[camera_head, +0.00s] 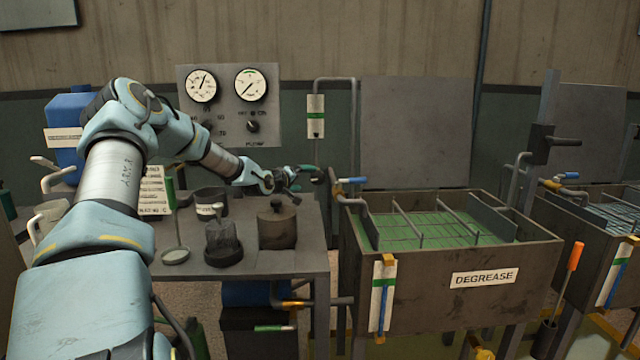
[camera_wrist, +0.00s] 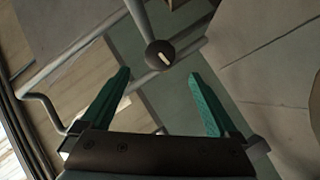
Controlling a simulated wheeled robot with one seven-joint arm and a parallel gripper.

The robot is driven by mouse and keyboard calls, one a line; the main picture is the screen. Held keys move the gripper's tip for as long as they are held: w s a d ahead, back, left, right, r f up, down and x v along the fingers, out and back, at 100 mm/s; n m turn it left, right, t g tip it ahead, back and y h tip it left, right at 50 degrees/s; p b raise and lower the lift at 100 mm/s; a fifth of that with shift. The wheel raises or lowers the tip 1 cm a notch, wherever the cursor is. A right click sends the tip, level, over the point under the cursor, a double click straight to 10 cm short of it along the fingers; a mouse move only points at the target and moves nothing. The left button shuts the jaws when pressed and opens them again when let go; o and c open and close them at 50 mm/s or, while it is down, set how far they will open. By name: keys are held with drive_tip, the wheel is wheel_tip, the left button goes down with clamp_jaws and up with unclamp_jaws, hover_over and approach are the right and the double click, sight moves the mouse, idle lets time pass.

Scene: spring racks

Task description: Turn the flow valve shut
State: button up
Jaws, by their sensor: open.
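A dark round knob with a pale pointer mark (camera_wrist: 160,55) sits on a grey pipe in the wrist view. It looks like the flow valve. My gripper (camera_wrist: 165,90) is open, with one green finger on each side of the view. The knob lies ahead of the fingers, roughly centred between them and a little beyond the tips, and nothing is held. In the head view my gripper (camera_head: 308,176) reaches right toward the pipe (camera_head: 354,130) left of the degrease tank. The knob is small and hard to make out there.
A flow tube with a green band (camera_head: 316,115) hangs above my gripper. A blue-handled lever (camera_head: 352,181) is close to its right, by the DEGREASE tank (camera_head: 440,290). A gauge panel (camera_head: 228,105) stands behind my arm. A lidded pot (camera_head: 277,228) stands on the bench below.

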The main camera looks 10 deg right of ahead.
sight(315, 177)
drive_tip(key=shift+f+b+x, duration=0.15)
drive_tip(key=shift+b+x, duration=0.55)
drive_tip(key=shift+b, duration=0.4)
drive_tip(key=shift+f+b+x, duration=0.15)
drive_tip(key=shift+b+x, duration=0.6)
drive_tip(key=shift+b, duration=0.35)
drive_tip(key=b, duration=0.1)
drive_tip(key=w+b, duration=0.1)
drive_tip(key=b, duration=0.1)
drive_tip(key=shift+d+f, duration=0.15)
drive_tip(key=shift+d, duration=0.1)
drive_tip(key=b, duration=0.3)
drive_tip(key=shift+w+d, duration=0.2)
drive_tip(key=shift+d, duration=0.2)
drive_tip(key=shift+w+d, duration=0.15)
drive_tip(key=shift+d, duration=0.1)
drive_tip(key=x, duration=0.1)
drive_tip(key=p+x, duration=0.1)
drive_tip(key=x, duration=0.1)
drive_tip(key=shift+w+d+r, duration=0.15)
drive_tip(key=shift+w+r, duration=0.1)
drive_tip(key=shift+p+x, duration=0.35)
drive_tip(key=shift+x, duration=0.4)
drive_tip(key=shift+f, duration=0.15)
drive_tip(key=shift+s, duration=0.1)
drive_tip(key=c, duration=1.3)
